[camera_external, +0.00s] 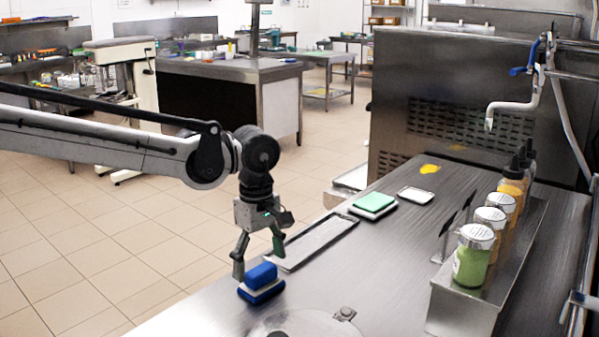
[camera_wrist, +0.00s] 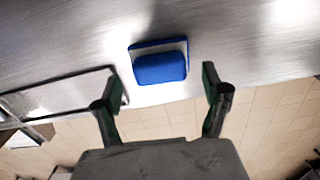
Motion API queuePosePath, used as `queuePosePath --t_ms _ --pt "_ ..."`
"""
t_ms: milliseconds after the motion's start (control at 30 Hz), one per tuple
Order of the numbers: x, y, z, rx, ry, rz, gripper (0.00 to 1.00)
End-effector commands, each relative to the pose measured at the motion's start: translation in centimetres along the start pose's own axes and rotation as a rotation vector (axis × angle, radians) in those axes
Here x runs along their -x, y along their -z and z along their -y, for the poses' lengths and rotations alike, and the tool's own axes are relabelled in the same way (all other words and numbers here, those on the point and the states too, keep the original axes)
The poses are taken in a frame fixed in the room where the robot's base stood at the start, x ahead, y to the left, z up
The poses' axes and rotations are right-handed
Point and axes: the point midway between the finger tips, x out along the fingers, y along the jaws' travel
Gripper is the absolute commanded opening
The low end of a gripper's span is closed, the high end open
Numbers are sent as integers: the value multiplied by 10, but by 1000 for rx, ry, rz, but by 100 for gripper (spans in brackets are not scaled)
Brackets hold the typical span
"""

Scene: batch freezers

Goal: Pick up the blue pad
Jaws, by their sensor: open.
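A blue pad (camera_external: 261,274) rests on a blue-edged base (camera_external: 262,293) with a light layer near the left edge of the steel counter. In the wrist view the blue pad (camera_wrist: 160,69) is centred ahead of the fingertips, with its base (camera_wrist: 183,50) partly showing behind it. My gripper (camera_external: 259,258) is open and points down just above the blue pad, with one finger towards each side. The gripper also shows in the wrist view (camera_wrist: 161,85), its two fingers spread wider than the pad and nothing between them. Contact with the pad cannot be told.
A shallow metal tray (camera_external: 313,240) lies just behind the pad. A green pad (camera_external: 373,203), a white dish (camera_external: 415,195) and a yellow spill (camera_external: 430,169) are farther back. A metal rack (camera_external: 473,300) with several jars and bottles stands right. A round lid (camera_external: 300,325) is in front.

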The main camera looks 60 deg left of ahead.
Motion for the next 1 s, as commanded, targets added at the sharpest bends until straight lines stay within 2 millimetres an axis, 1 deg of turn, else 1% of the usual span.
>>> queuePosePath --t_ms 100,200,400,433,800,1000 --pt "-17 -1 0 0 0 0 78" --pt "-26 -1 0 0 0 0 78" --pt "-28 -1 0 0 0 0 78" --pt "-28 -1 0 0 0 0 76" --pt "-27 -1 0 0 0 0 27" --pt "-27 -1 0 0 0 0 26"
